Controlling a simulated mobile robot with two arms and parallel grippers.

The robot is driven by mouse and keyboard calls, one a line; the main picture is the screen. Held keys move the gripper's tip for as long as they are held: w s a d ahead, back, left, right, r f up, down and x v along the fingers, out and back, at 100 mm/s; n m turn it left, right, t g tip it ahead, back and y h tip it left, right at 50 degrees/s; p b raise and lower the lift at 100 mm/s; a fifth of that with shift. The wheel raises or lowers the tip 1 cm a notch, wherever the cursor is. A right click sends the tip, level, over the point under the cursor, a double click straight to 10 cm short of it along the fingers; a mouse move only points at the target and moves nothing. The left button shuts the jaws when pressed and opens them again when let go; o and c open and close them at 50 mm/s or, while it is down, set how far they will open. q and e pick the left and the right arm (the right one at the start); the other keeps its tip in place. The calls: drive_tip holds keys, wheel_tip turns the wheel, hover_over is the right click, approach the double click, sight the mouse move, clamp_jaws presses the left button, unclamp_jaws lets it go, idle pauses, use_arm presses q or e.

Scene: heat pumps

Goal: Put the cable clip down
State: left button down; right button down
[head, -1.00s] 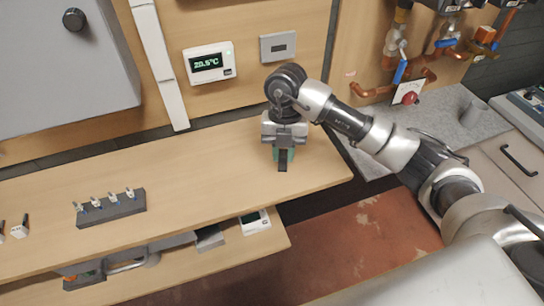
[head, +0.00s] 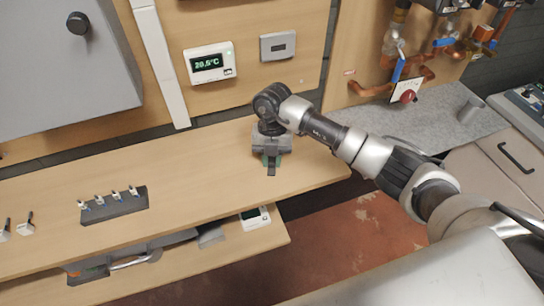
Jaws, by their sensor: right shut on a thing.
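My right gripper (head: 271,167) points down over the right part of the wooden bench top (head: 200,166). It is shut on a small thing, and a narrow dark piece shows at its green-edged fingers. The cable clip cannot be made out clearly, as the gripper hides most of what it holds. Whether the held thing touches the bench cannot be told. My left gripper is not in view.
A dark holder (head: 125,208) with several small white and blue pieces stands on the bench at the left. Two small white pieces, one of them here (head: 26,229), lie further left. A thermostat (head: 209,63) hangs on the wall behind. The bench middle is clear.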

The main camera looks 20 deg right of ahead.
drive_tip(key=c, duration=1)
unclamp_jaws()
drive_tip(key=shift+r, duration=0.2)
drive_tip(key=shift+w+r, duration=0.1)
drive_tip(key=shift+r, duration=0.25)
drive_tip(key=r+b, duration=0.1)
drive_tip(key=r, duration=0.2)
drive_tip(key=w+r, duration=0.1)
drive_tip(key=r, duration=0.3)
drive_tip(key=w+d+r+b, duration=0.1)
drive_tip(key=r, duration=0.3)
drive_tip(key=shift+b, duration=0.3)
drive_tip(key=shift+a, duration=0.1)
